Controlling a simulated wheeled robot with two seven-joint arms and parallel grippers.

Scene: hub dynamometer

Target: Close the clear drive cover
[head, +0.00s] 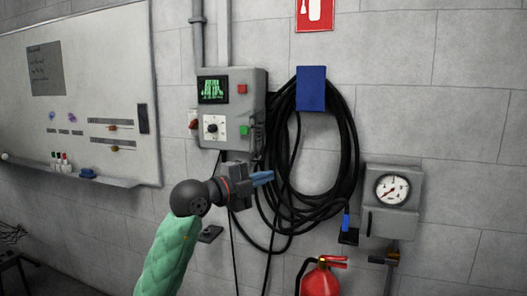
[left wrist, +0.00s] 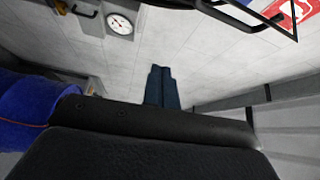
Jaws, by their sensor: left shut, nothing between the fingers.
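I cannot make out a clear drive cover in either view. My left gripper (head: 262,178) is shut and empty, its blue fingers in front of the left side of the coiled black cable, below the grey control box. In the left wrist view its dark blue fingers (left wrist: 160,75) are together, with the grey wall behind them. The grey control box (head: 257,88) on the wall has a green-lit screen (head: 213,90), a dial (head: 212,128), and red and green buttons. My right gripper is not in view.
The coiled black cable (head: 351,165) hangs from a blue holder (head: 311,88). A gauge (head: 393,188) is on the wall at right; it also shows in the left wrist view (left wrist: 119,24). A red extinguisher (head: 320,281) stands below. A whiteboard (head: 110,80) is at left.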

